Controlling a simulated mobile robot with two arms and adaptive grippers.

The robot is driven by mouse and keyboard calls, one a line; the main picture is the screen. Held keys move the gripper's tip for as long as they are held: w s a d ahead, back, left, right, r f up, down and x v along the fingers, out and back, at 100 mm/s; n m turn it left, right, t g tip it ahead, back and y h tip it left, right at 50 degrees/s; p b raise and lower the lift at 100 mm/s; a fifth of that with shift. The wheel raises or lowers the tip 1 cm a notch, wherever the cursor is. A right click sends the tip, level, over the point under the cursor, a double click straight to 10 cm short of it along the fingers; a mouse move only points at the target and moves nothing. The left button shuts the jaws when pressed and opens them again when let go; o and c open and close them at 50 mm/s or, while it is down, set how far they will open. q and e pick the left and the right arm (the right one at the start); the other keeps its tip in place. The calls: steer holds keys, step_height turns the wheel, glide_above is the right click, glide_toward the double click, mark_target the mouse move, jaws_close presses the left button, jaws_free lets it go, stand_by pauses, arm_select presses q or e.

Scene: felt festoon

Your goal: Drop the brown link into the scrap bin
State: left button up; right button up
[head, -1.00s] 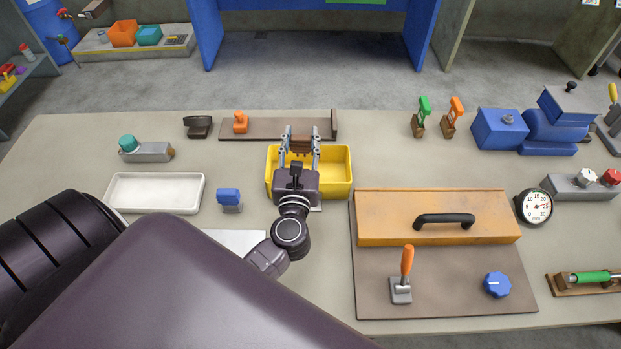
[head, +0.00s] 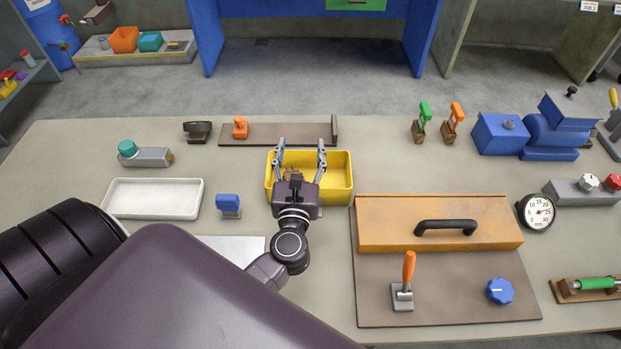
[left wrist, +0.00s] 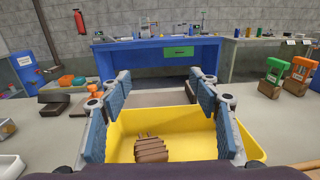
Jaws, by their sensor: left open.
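The yellow bin (head: 337,178) stands on the bench near the middle and also fills the lower middle of the left wrist view (left wrist: 185,118). The brown link (left wrist: 152,148), a ribbed block, is inside the bin, below and between my fingers, touching neither. In the head view the brown link (head: 290,172) shows only partly behind my gripper. I cannot tell whether it rests on the bin floor. My left gripper (head: 300,145) is over the bin's left part, fingers spread wide and empty; it also shows in the left wrist view (left wrist: 160,82). My right gripper is not in view.
A brown board with an orange piece (head: 240,128) lies behind the bin. A white tray (head: 153,198) and a blue-topped block (head: 229,204) are to the left. An orange box with a black handle (head: 440,222) stands right of the bin, close to it.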

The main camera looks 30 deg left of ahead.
arm_select(q)
steer(key=v, duration=1.1)
steer(key=shift+a+r, duration=0.1)
